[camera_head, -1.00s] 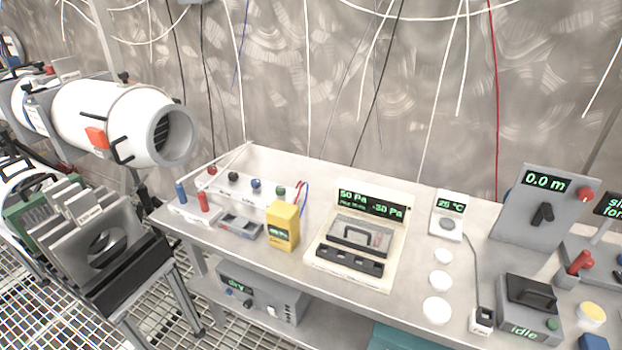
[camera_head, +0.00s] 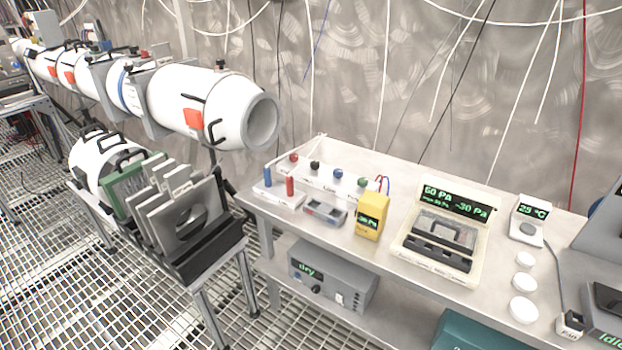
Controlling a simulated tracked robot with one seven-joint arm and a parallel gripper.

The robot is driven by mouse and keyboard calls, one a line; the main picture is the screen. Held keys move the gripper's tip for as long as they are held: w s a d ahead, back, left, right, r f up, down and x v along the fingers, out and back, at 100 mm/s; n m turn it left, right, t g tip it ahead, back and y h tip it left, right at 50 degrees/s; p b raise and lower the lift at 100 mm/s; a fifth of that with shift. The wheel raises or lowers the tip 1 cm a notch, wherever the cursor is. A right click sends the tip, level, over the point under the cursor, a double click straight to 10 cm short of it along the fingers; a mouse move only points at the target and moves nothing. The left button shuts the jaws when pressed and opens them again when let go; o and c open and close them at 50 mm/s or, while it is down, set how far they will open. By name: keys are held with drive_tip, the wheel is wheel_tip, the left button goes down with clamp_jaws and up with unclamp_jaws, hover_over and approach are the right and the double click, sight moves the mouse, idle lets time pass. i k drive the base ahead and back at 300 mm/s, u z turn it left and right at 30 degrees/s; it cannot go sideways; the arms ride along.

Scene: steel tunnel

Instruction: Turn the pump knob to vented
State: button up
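A grey box (camera_head: 332,283) stands on the shelf under the bench. Its green display (camera_head: 308,269) reads "dry", and a small dark knob (camera_head: 316,289) is on its front. It may be the pump, but no label naming it can be read. The knob's pointing direction is too small to tell. No knob marked vented can be made out. My gripper is not in view.
The bench (camera_head: 397,180) holds a yellow meter (camera_head: 371,218), a cream pressure case (camera_head: 440,240) and white round lids (camera_head: 522,309). A rack of grey plates (camera_head: 180,215) and a white tube (camera_head: 205,105) stand left. Grating floor (camera_head: 130,290) is open in front.

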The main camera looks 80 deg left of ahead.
sight(363, 181)
drive_tip(key=u, duration=0.4)
drive_tip(key=i, duration=0.2)
drive_tip(key=u, duration=2.3)
drive_tip(key=k, duration=0.95)
drive_tip(key=u, duration=0.2)
drive_tip(key=i, duration=0.95)
drive_tip(key=z, duration=0.2)
drive_tip(key=k, duration=0.2)
drive_tip(key=u, duration=0.05)
